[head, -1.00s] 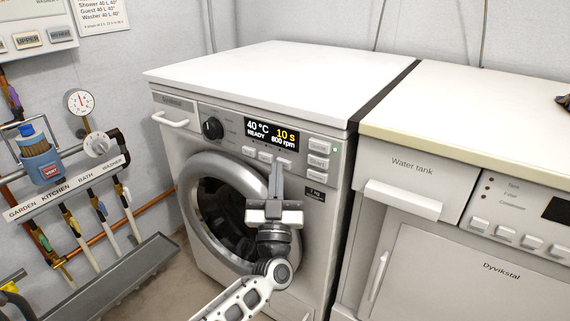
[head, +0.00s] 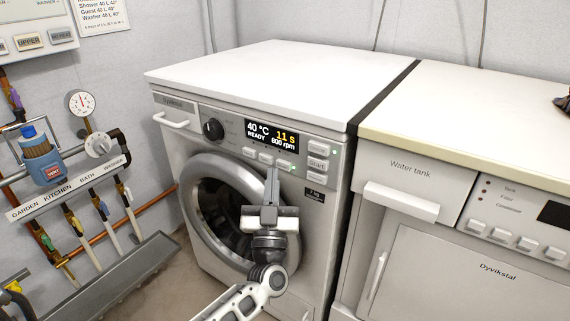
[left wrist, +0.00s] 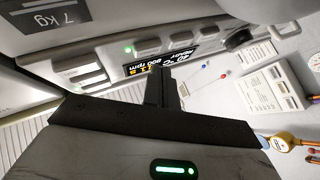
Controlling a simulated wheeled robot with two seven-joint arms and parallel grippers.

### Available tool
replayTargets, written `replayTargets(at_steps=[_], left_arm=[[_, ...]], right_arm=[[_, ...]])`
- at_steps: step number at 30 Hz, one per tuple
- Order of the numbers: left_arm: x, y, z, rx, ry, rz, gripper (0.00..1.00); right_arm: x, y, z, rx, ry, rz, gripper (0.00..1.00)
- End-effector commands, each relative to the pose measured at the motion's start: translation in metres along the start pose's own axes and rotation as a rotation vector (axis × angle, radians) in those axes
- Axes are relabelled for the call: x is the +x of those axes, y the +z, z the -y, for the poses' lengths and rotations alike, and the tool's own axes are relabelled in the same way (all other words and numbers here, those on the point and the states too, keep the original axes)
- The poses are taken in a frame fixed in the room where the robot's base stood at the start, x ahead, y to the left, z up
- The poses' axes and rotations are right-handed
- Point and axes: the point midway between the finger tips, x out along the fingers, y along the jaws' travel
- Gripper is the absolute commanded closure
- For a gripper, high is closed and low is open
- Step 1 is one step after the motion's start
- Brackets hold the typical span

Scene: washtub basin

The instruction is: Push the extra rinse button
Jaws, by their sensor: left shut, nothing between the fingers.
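The washing machine (head: 230,115) has a row of small light buttons (head: 265,157) under its display (head: 271,136), and the button labels there are too small to read. The display reads 40 °C, READY, 11 s and 800 rpm. A green light (head: 292,168) glows by the right-hand button of that row. My left gripper (head: 272,172) is shut and empty, its tip pointing up just below the row. Whether it touches the panel I cannot tell. In the left wrist view the shut fingers (left wrist: 165,82) overlap the display's edge (left wrist: 160,60). My right gripper is out of view.
Larger buttons, one marked Start (head: 318,163), stand right of the display. A dial (head: 213,129) is left of it, and the round door (head: 215,205) is below. A second machine (head: 440,260) stands to the right; pipes and valves (head: 75,185) are at left.

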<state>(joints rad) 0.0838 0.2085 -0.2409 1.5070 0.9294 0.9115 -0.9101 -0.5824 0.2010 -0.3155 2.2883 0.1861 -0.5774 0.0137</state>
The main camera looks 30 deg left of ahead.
Motion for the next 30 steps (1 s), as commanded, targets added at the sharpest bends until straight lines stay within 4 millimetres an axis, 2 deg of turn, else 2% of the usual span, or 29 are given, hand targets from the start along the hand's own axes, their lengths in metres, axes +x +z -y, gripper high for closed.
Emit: replayTargets(at_steps=[21, 30], left_arm=[[-0.040, -0.031, 0.030, 0.002, 0.000, 0.000, 1.00], [-0.042, -0.031, 0.031, 0.001, 0.000, -0.001, 1.00]], right_arm=[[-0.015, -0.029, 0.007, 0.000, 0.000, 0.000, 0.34], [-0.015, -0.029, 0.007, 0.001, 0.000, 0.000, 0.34]])
